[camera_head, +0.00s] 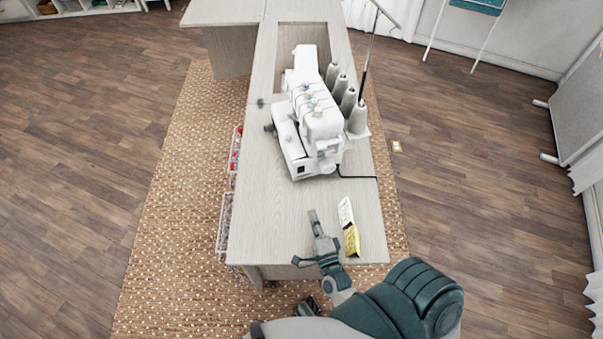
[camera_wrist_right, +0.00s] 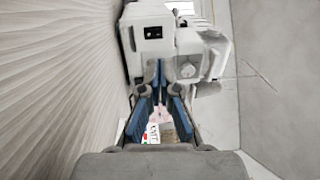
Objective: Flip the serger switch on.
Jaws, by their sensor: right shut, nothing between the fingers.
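The white serger (camera_head: 318,115) stands on the cabinet top, its near end facing me. Its small black power switch (camera_head: 301,170) is low on that end. In the right wrist view the switch (camera_wrist_right: 153,32) is a dark rocker on the white housing, straight ahead beyond the fingers; I cannot tell its position. My right gripper (camera_head: 313,214) is shut and empty over the near part of the top, short of the serger and apart from it. Its fingers (camera_wrist_right: 173,72) show in the right wrist view. My left gripper is not in view.
The pale cabinet top (camera_head: 265,215) is clear to the left of my right gripper. A white and yellow box or card (camera_head: 349,228) lies just right of it. Thread cones (camera_head: 347,100) stand along the serger's right side. A black cord (camera_head: 358,177) runs off the right edge.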

